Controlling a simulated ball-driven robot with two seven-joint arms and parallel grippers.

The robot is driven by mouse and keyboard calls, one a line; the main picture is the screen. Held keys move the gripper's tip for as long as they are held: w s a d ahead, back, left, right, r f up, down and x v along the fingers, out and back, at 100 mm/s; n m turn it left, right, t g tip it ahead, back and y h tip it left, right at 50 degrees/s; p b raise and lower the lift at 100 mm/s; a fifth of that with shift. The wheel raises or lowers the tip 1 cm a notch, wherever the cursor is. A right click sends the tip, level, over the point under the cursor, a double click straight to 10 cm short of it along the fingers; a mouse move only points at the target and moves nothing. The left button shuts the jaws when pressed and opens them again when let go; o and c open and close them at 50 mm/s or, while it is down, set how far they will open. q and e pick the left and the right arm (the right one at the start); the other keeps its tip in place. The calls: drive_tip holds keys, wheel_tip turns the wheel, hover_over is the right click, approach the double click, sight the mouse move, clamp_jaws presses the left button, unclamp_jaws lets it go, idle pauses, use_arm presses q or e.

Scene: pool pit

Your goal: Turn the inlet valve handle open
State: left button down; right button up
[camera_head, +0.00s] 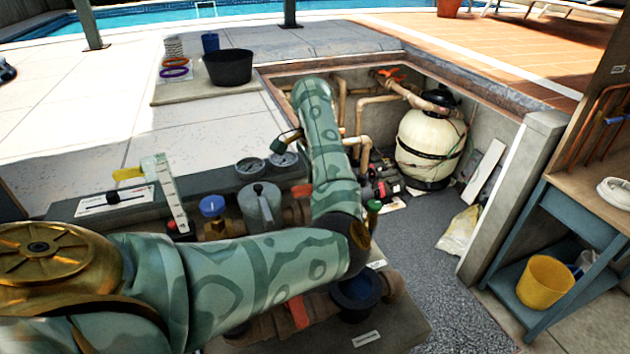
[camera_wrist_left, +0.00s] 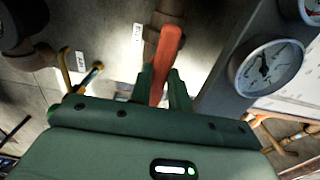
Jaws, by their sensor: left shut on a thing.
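A red lever handle (camera_wrist_left: 166,58) runs along a brown pipe in the left wrist view. My left gripper (camera_wrist_left: 162,88) is shut on the handle's lower end, with a green finger on each side. In the head view my patterned left arm covers much of the pipework and the gripper cannot be made out. One red handle (camera_head: 301,190) shows just left of the forearm, and another red piece (camera_head: 298,312) lies on the lower pipe. I cannot tell which of them is held or which is the inlet valve. My right gripper is not in view.
Round gauges (camera_head: 250,168) sit beside the pipes; one gauge (camera_wrist_left: 268,65) is close right of the gripper. A blue-capped valve (camera_head: 212,206) and a yellow handle (camera_head: 128,173) stand left. The cream filter tank (camera_head: 430,148) stands behind. Grey floor (camera_head: 440,270) is open at right.

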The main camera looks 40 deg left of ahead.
use_arm(q)
drive_tip(key=c, duration=1.3)
unclamp_jaws()
wheel_tip(320, 180, up, 16)
drive_tip(key=p, duration=0.4)
drive_tip(key=shift+r, duration=0.15)
drive_tip(key=shift+p, duration=0.3)
